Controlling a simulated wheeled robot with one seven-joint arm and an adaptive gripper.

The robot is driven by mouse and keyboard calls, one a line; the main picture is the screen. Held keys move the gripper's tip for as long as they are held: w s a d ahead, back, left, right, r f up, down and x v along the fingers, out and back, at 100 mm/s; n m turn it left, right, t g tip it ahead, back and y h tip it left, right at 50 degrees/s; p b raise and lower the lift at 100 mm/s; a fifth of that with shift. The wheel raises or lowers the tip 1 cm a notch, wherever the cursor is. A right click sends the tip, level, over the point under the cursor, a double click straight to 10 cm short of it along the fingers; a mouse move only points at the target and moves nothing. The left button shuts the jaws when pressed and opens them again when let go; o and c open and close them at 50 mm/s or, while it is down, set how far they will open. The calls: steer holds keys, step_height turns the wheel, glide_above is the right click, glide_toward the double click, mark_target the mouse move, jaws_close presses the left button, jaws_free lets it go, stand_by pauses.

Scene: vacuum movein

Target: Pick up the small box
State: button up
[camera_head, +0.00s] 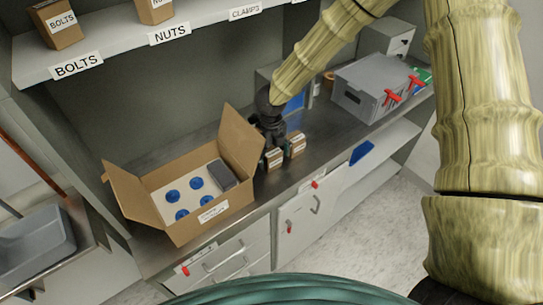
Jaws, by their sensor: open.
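Two small brown boxes with white labels stand side by side on the dark counter; the left small box (274,158) is nearer the large carton, and the right small box (297,145) is just beside it. My gripper (275,143) is black and points down at these boxes from above and behind. It is open, and its fingers are close to the left box. Whether they touch it or stand around it I cannot tell, since the fingers are small and dark here.
A large open carton (210,222) with blue round parts and a grey block stands left of the boxes, one flap raised near my gripper. A grey toolbox (357,98) with red latches is at right. A labelled shelf (115,48) hangs above. The counter's front edge is close.

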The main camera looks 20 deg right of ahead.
steer(key=shift+f+p, duration=0.3)
steer(key=shift+f, duration=1.1)
steer(key=shift+c, duration=0.4)
steer(key=shift+w, duration=0.1)
steer(key=c, duration=1.2)
steer(key=shift+o, duration=0.2)
steer(key=shift+r, duration=0.1)
